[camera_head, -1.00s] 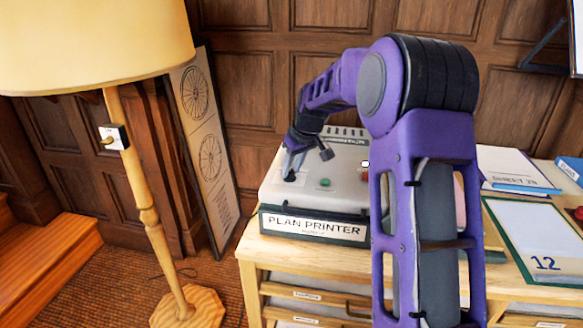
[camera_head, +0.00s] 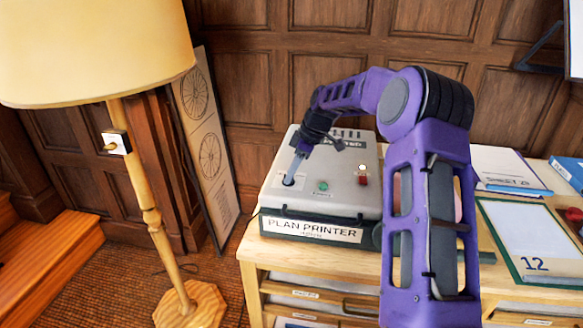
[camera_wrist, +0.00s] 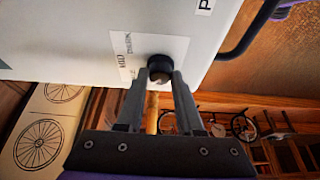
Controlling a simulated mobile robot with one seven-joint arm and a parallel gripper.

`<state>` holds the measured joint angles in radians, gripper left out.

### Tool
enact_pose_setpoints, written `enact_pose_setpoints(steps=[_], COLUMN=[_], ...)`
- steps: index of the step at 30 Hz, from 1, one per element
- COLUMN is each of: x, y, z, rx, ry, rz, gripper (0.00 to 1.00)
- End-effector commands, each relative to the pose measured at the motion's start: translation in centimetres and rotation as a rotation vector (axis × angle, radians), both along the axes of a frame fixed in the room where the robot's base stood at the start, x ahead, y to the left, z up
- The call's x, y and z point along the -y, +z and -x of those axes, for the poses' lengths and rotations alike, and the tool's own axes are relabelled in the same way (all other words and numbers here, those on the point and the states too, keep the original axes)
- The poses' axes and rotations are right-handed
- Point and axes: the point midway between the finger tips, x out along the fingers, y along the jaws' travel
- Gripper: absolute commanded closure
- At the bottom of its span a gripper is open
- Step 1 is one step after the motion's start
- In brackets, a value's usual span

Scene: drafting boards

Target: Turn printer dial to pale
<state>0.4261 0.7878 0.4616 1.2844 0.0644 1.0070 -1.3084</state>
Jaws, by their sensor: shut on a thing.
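The plan printer (camera_head: 340,196) is a pale grey box on the wooden cabinet, with a "PLAN PRINTER" sign on its front. Its dark dial (camera_head: 288,181) is at the left of the top face. My gripper (camera_head: 291,172) reaches down from above to the dial. In the wrist view my gripper (camera_wrist: 159,80) has its two fingers closed around the knob. The dial's pointer is hidden, so its setting cannot be told.
A green button (camera_head: 322,186) and a red switch (camera_head: 363,180) sit right of the dial. A floor lamp (camera_head: 150,205) stands to the left. A framed wheel drawing (camera_head: 207,150) leans on the wall. A board marked 12 (camera_head: 530,235) lies at right.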

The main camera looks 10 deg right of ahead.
Motion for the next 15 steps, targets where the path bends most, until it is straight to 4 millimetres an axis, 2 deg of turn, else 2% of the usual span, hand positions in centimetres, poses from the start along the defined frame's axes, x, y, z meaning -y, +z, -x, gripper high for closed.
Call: enact_pose_setpoints(steps=[15], x=[0.06], y=[0.0], z=[-0.08], rx=[0.0], ry=[0.098], rz=[0.001], gripper=[1.0])
